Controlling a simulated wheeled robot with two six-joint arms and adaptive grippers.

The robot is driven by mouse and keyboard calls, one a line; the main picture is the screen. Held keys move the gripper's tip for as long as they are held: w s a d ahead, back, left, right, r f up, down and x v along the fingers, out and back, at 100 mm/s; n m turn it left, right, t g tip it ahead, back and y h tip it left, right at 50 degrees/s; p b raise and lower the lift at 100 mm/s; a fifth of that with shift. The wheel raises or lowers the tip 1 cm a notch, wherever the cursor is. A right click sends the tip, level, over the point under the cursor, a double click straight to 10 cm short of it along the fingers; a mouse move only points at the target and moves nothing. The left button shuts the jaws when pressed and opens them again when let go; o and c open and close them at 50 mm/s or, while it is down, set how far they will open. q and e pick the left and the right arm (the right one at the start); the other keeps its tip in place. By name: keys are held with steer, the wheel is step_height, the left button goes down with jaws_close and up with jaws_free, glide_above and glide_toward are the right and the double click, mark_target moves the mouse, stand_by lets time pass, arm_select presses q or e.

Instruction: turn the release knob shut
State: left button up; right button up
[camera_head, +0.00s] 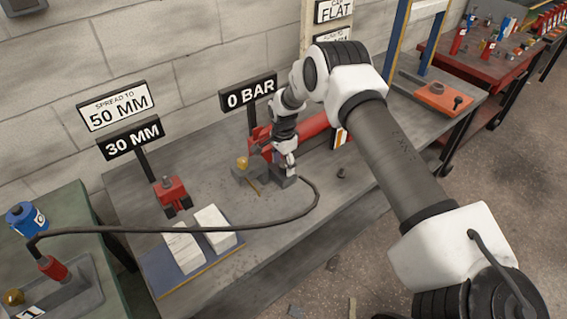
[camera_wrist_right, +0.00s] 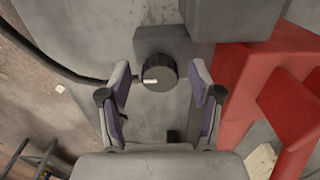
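The release knob (camera_wrist_right: 160,72) is a dark round knob with a white mark, on a small grey block (camera_wrist_right: 165,40) in the right wrist view. The white mark lies roughly level across the picture. My right gripper (camera_wrist_right: 160,76) is open, with one finger on each side of the knob and a visible gap to it. In the head view my right gripper (camera_head: 287,166) points down at the grey block (camera_head: 284,182) on the bench and hides the knob. My left gripper is not in view.
A red cylinder (camera_head: 312,127) lies close beside my right gripper. A black hose (camera_head: 316,200) loops from the block across the bench to the left table. Signs read 0 BAR (camera_head: 249,93) and 30 MM (camera_head: 131,138). A red spreader (camera_head: 172,194) stands left on the bench.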

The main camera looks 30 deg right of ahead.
mark_target(284, 165)
step_height(284, 165, up, 12)
stand_by(0.5)
stand_by(0.4)
